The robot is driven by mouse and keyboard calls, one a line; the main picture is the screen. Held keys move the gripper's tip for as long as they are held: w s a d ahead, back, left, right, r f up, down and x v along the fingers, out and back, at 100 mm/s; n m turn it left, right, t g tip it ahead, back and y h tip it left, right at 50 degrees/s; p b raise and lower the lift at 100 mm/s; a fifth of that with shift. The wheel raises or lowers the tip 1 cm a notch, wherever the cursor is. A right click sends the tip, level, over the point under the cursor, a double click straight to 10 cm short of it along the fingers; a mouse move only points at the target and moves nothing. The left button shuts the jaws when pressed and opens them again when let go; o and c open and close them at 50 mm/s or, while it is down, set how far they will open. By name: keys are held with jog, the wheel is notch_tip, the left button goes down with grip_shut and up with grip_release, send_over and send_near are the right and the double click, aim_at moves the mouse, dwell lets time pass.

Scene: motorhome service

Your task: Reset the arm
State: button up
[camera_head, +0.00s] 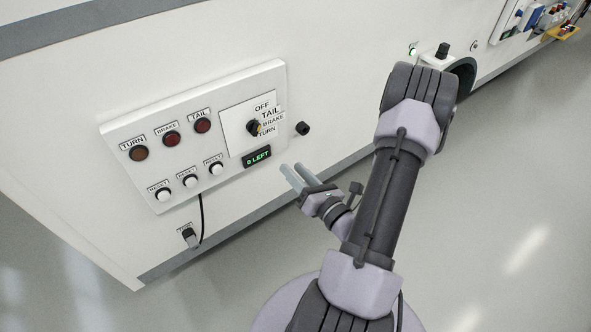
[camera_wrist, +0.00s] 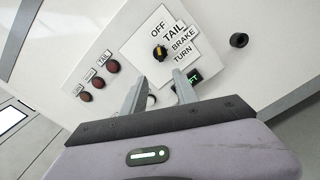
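My gripper (camera_head: 293,177) is open and empty in front of the white control panel (camera_head: 125,177) on the vehicle wall. In the wrist view my gripper (camera_wrist: 160,82) has its two fingers apart, pointing at the panel below the rotary knob. The rotary knob (camera_head: 254,128) is black with a yellow mark and sits beside the labels OFF, TAIL, BRAKE and TURN. It also shows in the wrist view (camera_wrist: 160,53). A display (camera_head: 257,157) under it reads "0 LEFT". The fingers appear apart from the panel.
Three dark lamps, TURN (camera_head: 139,153), BRAKE (camera_head: 171,139) and TAIL (camera_head: 203,125), sit above three white RESET buttons (camera_head: 190,181). A black plug (camera_head: 189,236) hangs by a cable below. A black knob (camera_head: 303,128) juts from the wall. The floor (camera_head: 500,230) at right is clear.

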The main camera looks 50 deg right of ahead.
jog(key=w+a+r+n+g+y, duration=0.1)
jog(key=w+a+r+n+y, duration=0.2)
jog(key=a+r+n+y, duration=0.35)
jog(key=w+a+r+n+g+y, duration=0.1)
jog(key=w+a+r+n+y, duration=0.2)
jog(key=a+n+y, duration=0.6)
jog(key=s+a+n+g+h+b, duration=0.1)
jog(key=s+a+n+g, duration=0.55)
jog(key=a+n, duration=0.2)
jog(key=s+a+n+g+h, duration=0.1)
jog(key=s+a+n+g, duration=0.55)
jog(key=a, duration=0.35)
jog(key=d+r+n+t+h, duration=0.3)
jog(key=r+n+h, duration=0.3)
jog(key=n, duration=0.3)
jog(key=shift+d+r+n+h+b, duration=0.3)
jog(key=shift+d+n+h+b, duration=0.05)
jog(key=shift+h, duration=0.2)
